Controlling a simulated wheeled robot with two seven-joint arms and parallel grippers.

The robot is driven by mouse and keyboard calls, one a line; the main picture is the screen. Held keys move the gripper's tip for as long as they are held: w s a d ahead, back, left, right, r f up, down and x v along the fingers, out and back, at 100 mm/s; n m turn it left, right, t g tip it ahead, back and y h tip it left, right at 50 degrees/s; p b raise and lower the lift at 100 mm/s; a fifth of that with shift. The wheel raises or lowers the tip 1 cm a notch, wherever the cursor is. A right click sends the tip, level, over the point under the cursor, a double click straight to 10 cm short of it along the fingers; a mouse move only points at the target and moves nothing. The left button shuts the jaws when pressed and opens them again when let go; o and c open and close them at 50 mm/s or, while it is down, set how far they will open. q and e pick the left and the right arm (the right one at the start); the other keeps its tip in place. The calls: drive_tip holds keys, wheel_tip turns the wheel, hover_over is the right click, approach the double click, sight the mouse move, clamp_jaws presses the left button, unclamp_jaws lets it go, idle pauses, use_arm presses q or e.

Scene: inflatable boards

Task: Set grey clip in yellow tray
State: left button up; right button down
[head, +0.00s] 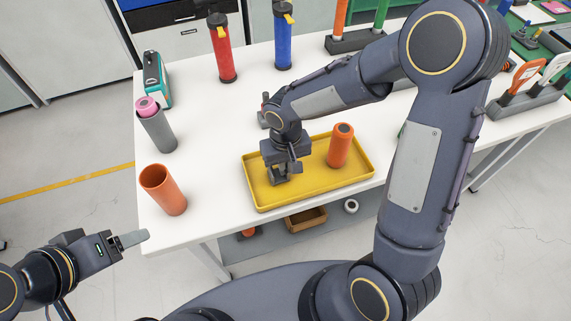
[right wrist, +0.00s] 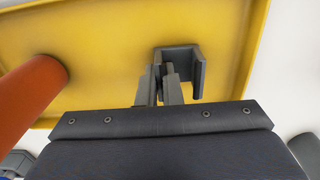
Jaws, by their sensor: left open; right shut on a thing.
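The yellow tray (head: 318,193) lies on the white table near its front edge. My right gripper (head: 281,172) is over the left half of the tray, pointing down. In the right wrist view its fingers (right wrist: 164,88) are shut on one wall of the grey clip (right wrist: 188,56), a small angular U-shaped piece. The clip is in front of the yellow tray floor (right wrist: 110,40); I cannot tell whether it touches it. In the head view the clip (head: 280,179) is partly hidden by the gripper. My left gripper (head: 125,241) is open and empty, off the table's front left.
An orange cylinder (head: 341,146) stands in the tray, right of my right gripper. An orange cup (head: 163,190), a grey holder with a pink top (head: 156,129), and red (head: 221,50) and blue (head: 283,38) cylinders stand on the table. The table between cup and tray is clear.

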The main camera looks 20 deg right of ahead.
drive_tip(key=shift+f+b, duration=0.25)
drive_tip(key=shift+b, duration=0.05)
drive_tip(key=c, duration=1.6)
unclamp_jaws()
drive_tip(key=shift+r, duration=0.1)
wheel_tip(320, 180, up, 12)
drive_tip(key=s+d+r+m+t+y, duration=0.1)
drive_tip(key=s+d+r+t+y, duration=0.1)
drive_tip(key=s, duration=0.6)
drive_tip(key=s+d+r+m+t+y, duration=0.1)
drive_tip(key=s+d+r+t, duration=0.1)
drive_tip(key=s+d, duration=0.3)
drive_tip(key=shift+s+d+t+y+p, duration=0.2)
drive_tip(key=shift+s+t+y+p, duration=0.45)
drive_tip(key=shift+s, duration=1.2)
